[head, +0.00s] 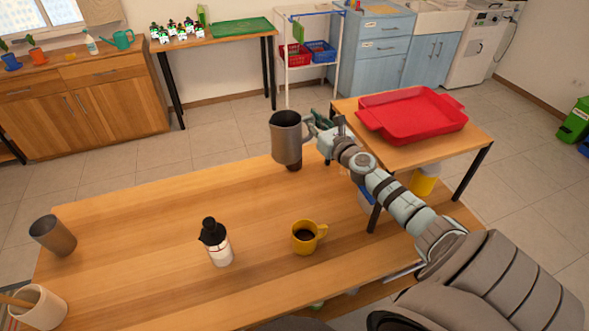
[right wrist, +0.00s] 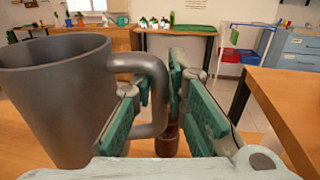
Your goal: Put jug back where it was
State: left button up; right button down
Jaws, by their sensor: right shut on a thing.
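The jug (head: 287,140) is dark grey metal, upright, with its handle on the right side. It is at the far edge of the wooden table (head: 150,215) and seems to be above the tabletop. My right gripper (head: 320,126) is shut on the jug's handle. In the right wrist view the jug (right wrist: 58,105) fills the left side, and its handle passes between the green finger pads of the gripper (right wrist: 160,100). My left gripper is not in view.
A small dark brown item (head: 294,167) shows just below the jug. A yellow mug (head: 304,243), black-topped white bottle (head: 217,247), grey cup (head: 52,235) and cream pot (head: 40,308) stand on the table. A red tray (head: 412,113) rests on a side table. The table's left middle is clear.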

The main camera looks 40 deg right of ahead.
jog(key=d+f+b, duration=0.1)
jog(key=f+b, duration=0.5)
jog(key=f, duration=0.1)
jog(key=d+f+m+h+b, duration=0.1)
jog(key=f+b, duration=0.6)
jog(key=d+f+h+b, duration=0.1)
jog(key=f+b, duration=0.5)
jog(key=f, duration=0.1)
jog(key=shift+w+d+m+g+b, duration=0.25)
jog(key=shift+d+m+g+b, duration=0.05)
jog(key=shift+d+b, duration=0.05)
jog(key=shift+r, duration=0.25)
jog(key=c, duration=2)
grip_release()
jog(key=shift+f, duration=0.2)
jog(key=o, duration=0.4)
jog(key=shift+r, duration=0.1)
